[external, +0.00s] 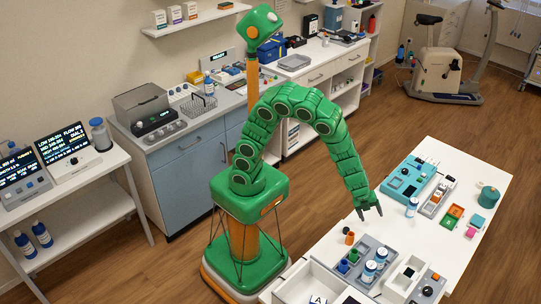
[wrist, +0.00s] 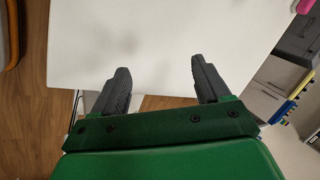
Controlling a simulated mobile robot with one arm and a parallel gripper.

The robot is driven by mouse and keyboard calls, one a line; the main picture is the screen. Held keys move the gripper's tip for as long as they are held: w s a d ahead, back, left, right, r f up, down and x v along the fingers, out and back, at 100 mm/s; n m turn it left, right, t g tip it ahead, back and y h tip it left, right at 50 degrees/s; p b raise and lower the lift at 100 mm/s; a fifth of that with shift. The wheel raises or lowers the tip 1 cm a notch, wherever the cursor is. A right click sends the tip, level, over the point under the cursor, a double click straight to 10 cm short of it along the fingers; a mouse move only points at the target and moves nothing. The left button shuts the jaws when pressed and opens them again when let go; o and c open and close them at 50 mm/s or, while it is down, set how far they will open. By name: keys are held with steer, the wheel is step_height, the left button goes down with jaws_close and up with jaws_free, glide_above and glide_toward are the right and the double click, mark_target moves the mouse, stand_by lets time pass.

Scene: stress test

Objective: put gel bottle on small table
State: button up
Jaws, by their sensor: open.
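My gripper (external: 371,212) is open and empty, pointing down over the near left part of a white table (external: 455,160). In the wrist view, both dark fingers of my gripper (wrist: 158,75) stand apart, with bare white tabletop (wrist: 170,35) and its edge below. A small white bottle with a blue label (external: 411,208) stands upright on the table, a little right of my gripper and apart from it. Two similar bottles (external: 369,271) stand in a grey tray on the same table. I cannot tell which bottle is the gel bottle, and no bottle shows in the wrist view.
The table also holds a teal case (external: 408,178), a grey tray (external: 352,279), an orange cup (external: 350,238), a green cylinder (external: 488,197) and small coloured blocks. A cabinet counter (external: 190,135) lines the wall behind my arm. Wooden floor lies open between.

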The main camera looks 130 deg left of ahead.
steer(key=a+m+y, duration=0.1)
steer(key=a, duration=0.1)
steer(key=s+a+m+g+y, duration=0.1)
steer(key=a, duration=0.1)
steer(key=s+a+r+m, duration=0.1)
steer(key=a, duration=0.1)
steer(key=shift+s+a+m+y, duration=0.25)
steer(key=shift+m+y, duration=0.05)
steer(key=shift+y, duration=0.1)
steer(key=w+a+r+m+t+y, duration=0.5)
steer(key=w+a+r+m, duration=0.3)
steer(key=w+r+m, duration=0.3)
steer(key=m, duration=0.1)
glide_toward(415, 207)
steer(key=a, duration=0.1)
steer(key=a+f, duration=0.1)
steer(key=w+a, duration=0.1)
steer(key=shift+a+f, duration=0.35)
steer(key=shift+a, duration=0.05)
steer(key=shift+a+f, duration=0.1)
steer(key=shift+f, duration=0.6)
steer(key=shift+x, duration=3.75)
